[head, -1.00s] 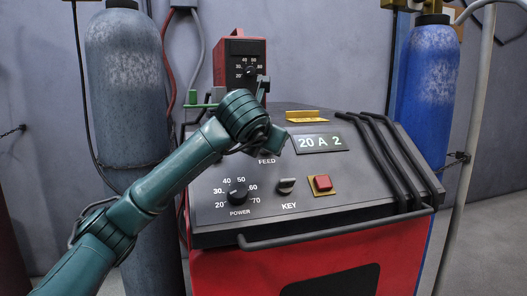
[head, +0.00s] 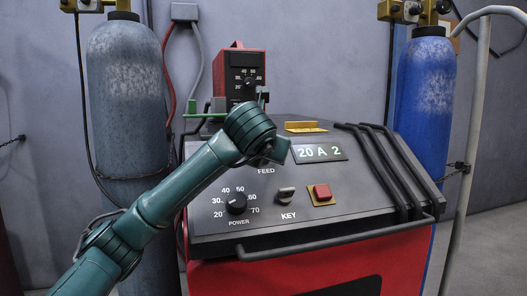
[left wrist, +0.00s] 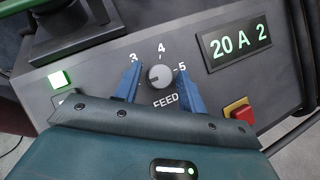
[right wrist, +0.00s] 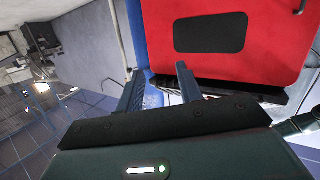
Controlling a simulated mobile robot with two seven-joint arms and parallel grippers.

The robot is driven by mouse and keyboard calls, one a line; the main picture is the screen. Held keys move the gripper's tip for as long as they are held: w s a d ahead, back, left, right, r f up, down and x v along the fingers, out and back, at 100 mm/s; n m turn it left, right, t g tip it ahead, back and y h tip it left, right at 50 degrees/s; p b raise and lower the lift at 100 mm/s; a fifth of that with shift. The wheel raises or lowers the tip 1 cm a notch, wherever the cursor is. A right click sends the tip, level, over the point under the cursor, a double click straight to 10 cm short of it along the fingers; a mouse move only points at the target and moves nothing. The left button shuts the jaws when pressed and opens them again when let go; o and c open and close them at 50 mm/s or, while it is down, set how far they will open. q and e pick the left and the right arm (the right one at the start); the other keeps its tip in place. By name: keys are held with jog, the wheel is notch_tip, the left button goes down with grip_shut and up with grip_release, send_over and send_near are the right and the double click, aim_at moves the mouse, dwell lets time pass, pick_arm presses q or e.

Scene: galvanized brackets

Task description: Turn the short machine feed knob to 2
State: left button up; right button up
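The short feed knob (left wrist: 159,76) is a small round grey knob on the machine's dark panel, above the word FEED; 3, 4 and 5 show around it in the left wrist view. The rest of its scale is hidden, and I cannot tell where it points. My left gripper (left wrist: 159,88) is open, with one blue finger on each side of the knob; contact is unclear. In the head view my left arm (head: 180,190) hides the knob. The display (head: 320,152) reads 20 A 2. My right gripper (right wrist: 160,82) is open and empty, away from the panel.
The power knob (head: 236,203), key switch (head: 286,194) and red button (head: 322,192) sit lower on the panel. Black handle bars (head: 390,170) cross its right side. A red box (head: 240,75) stands behind. Gas cylinders (head: 427,90) stand at both sides.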

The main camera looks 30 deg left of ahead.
pick_arm(q)
jog(key=shift+o, duration=0.8)
jog(key=shift+s+d+r, duration=0.1)
jog(key=shift+s+r, duration=0.05)
jog(key=p+v, duration=0.3)
jog(key=v, duration=0.9)
jog(key=shift+s+d, duration=0.15)
jog(key=shift+s, duration=0.2)
pick_arm(e)
jog(key=shift+s+d+r+m+g+h, duration=0.35)
jog(key=shift+s+r+m+g, duration=0.2)
jog(key=shift+g, duration=0.25)
jog(key=shift+d, duration=0.1)
